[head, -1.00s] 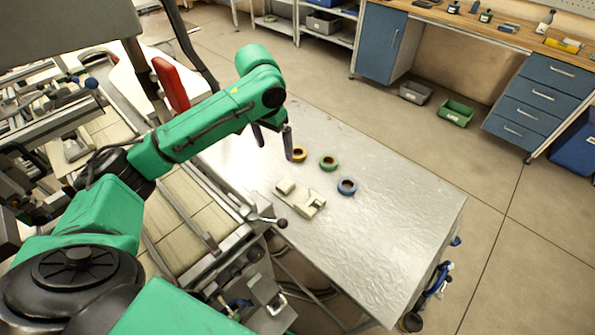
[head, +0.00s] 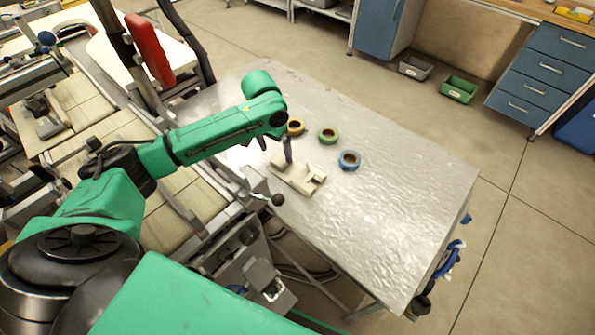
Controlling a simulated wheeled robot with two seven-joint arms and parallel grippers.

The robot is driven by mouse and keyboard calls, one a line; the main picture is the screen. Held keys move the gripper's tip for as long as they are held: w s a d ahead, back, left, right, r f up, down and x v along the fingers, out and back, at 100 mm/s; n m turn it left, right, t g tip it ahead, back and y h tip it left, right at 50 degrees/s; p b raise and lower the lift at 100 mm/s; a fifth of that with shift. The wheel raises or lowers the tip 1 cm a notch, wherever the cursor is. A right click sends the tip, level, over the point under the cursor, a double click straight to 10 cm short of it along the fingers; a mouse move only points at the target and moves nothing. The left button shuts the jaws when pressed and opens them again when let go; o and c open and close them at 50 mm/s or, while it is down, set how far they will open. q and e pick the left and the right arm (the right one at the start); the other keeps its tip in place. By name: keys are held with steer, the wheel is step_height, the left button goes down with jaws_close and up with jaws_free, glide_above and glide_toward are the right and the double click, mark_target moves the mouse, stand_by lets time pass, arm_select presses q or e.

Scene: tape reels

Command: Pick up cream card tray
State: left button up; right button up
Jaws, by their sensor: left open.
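The cream card tray (head: 300,178) lies on the metal table (head: 400,210), near its left edge. It is a small pale block with raised ends. My left gripper (head: 276,152) is open and points down over the far left end of the tray. I cannot tell whether the finger touches the tray. My right gripper is not in view.
The table's right and front parts are clear. A machine with a black-knobbed lever (head: 277,200) stands close along the table's left side.

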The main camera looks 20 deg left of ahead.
mark_target(279, 161)
arm_select(q)
steer(key=f, duration=0.2)
steer(key=w+f+p, duration=0.1)
steer(key=f, duration=0.2)
steer(key=shift+w+d+f, duration=0.1)
steer(key=shift+w+f, duration=0.05)
steer(key=shift+f, duration=0.2)
jaws_close()
steer(key=shift+r, duration=0.15)
steer(key=shift+r, duration=0.3)
step_height(279, 161, up, 19)
steer(key=b, duration=0.2)
steer(key=shift+r, duration=0.15)
